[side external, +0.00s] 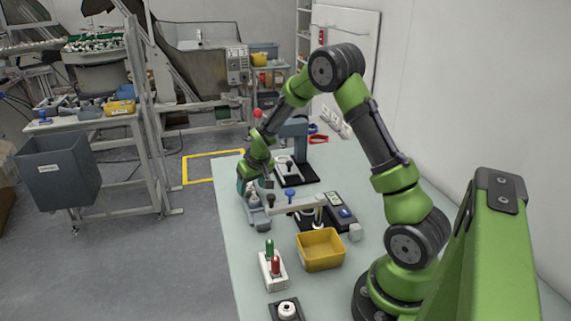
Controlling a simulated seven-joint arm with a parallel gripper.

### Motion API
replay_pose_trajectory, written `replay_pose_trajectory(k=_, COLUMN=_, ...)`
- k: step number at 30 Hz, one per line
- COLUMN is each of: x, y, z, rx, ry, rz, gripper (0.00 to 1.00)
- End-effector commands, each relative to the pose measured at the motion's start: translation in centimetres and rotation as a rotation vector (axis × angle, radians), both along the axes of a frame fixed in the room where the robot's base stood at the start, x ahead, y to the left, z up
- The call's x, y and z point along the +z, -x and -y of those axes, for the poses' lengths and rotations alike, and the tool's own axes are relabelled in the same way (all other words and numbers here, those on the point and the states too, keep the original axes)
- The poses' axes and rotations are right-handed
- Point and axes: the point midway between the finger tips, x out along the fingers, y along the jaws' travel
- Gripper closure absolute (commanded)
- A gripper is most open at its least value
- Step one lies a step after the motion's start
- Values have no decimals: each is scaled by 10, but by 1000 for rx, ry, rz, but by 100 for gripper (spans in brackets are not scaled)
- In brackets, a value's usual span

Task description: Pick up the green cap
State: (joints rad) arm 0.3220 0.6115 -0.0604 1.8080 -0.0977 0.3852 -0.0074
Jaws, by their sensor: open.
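A small upright green piece (269,249), which looks like the green cap, stands in a white holder (275,282) near the front left edge of the table. A red piece (276,265) stands in the same holder, just in front of it. My gripper (249,196) points down over a grey fixture (257,219) farther back along the left edge, well apart from the green piece. It is open. Its fingertips are small and partly lost against the fixture, so I cannot tell whether anything is between them.
A yellow bin (321,262) stands right of the white holder. A dark square base with a white round part (287,311) is in front. Behind the bin is a dark fixture with a blue knob (345,212). A grey press (294,140) stands farther back.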

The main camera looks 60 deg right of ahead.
Motion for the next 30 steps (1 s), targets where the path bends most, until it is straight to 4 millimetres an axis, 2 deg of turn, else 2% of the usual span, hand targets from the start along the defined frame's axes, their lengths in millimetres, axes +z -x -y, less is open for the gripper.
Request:
replay_pose_trajectory(k=3, x=-8, y=-3, z=2, rx=-1, ry=0, rz=1, gripper=35)
replay_pose_trajectory(k=10, x=-8, y=-3, z=2, rx=-1, ry=0, rz=2, gripper=37)
replay_pose_trajectory(k=18, x=-8, y=-3, z=2, rx=-1, ry=0, rz=2, gripper=78)
replay_pose_trajectory(k=30, x=-6, y=-3, z=2, rx=-1, ry=0, rz=2, gripper=80)
